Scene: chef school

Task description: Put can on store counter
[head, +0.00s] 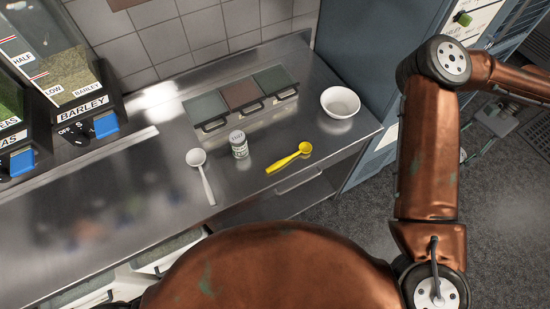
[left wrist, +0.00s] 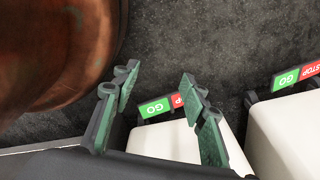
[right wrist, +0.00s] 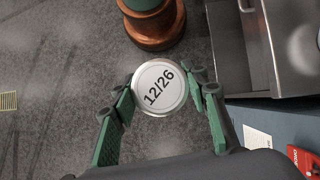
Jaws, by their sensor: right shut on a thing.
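A can with a silver lid marked 12/26 (right wrist: 160,88) is held between the fingers of my right gripper (right wrist: 161,92), which is shut on it, over the grey floor. The steel counter (head: 110,215) runs across the head view, and its edge and open shelf side (right wrist: 302,40) show at the upper right of the right wrist view. Another small can (head: 239,145) stands upright on the counter. My left gripper (left wrist: 157,86) is open and empty, low near white bins. Neither gripper's fingers can be made out in the head view.
The counter's left front is clear. A blue-grey cabinet (head: 365,50) stands to the right.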

